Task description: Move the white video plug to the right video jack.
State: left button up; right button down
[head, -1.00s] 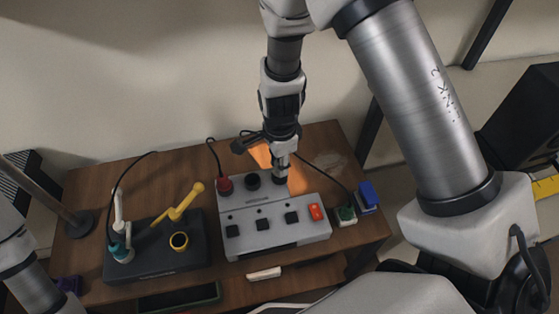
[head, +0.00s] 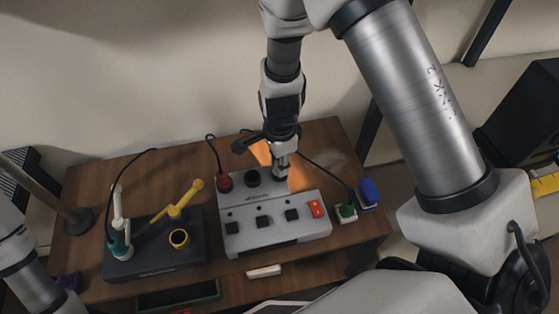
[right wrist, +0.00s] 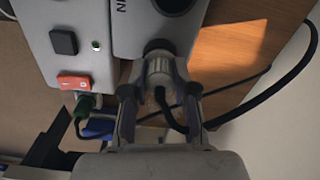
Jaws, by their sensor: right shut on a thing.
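My right gripper (head: 281,172) is over the back right part of a grey box (head: 258,236). In the right wrist view its two fingers are shut on the pale, silvery-white video plug (right wrist: 159,68), with a black cable behind it. The plug's front end meets the dark ring of the right video jack (right wrist: 158,45); I cannot tell how deep it sits. In the head view the gripper hides the plug and this jack. The middle jack (head: 252,177) is black and empty. A red plug (head: 224,182) stands at the left jack. My left gripper is out of view.
A dark station with a yellow arm (head: 179,210), a yellow ring (head: 179,239) and a teal-based white piece (head: 120,247) stands left. A green plug (head: 346,212) and a blue block (head: 369,192) are right of the box. Cables run behind.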

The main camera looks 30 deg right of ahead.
jog(key=c, duration=0.8)
grip_release()
notch_tip(320, 180, up, 12)
